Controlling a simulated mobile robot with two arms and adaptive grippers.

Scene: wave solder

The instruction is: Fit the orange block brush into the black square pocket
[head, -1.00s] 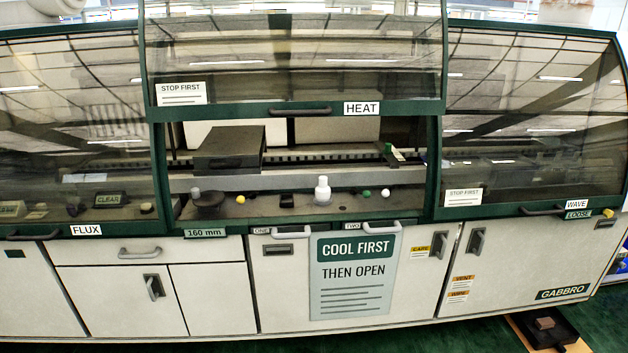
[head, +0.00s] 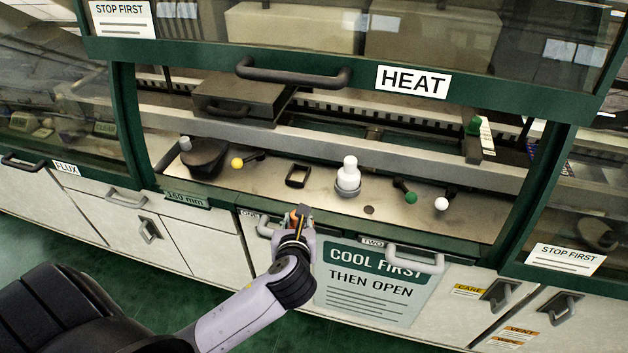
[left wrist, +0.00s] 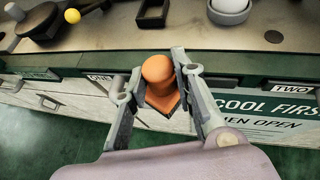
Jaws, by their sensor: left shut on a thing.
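The orange block brush (left wrist: 158,78) is between the fingers of my left gripper (left wrist: 157,88), which is shut on it. In the head view my left gripper (head: 300,212) is in front of the machine's front edge, and only a little of the brush (head: 293,216) shows. The black square pocket (head: 289,180) sits on the metal ledge below the HEAT window, beyond the gripper and apart from the brush. In the left wrist view the pocket (left wrist: 140,12) is at the top edge, partly cut off, just past the brush. My right gripper is not in view.
On the ledge, a yellow-knobbed lever (head: 238,162) and a dark round part (head: 205,157) are left of the pocket. A white bottle (head: 348,175) stands in a ring to its right, then green (head: 411,197) and white (head: 441,203) knobs. Handles (head: 415,258) stick out below.

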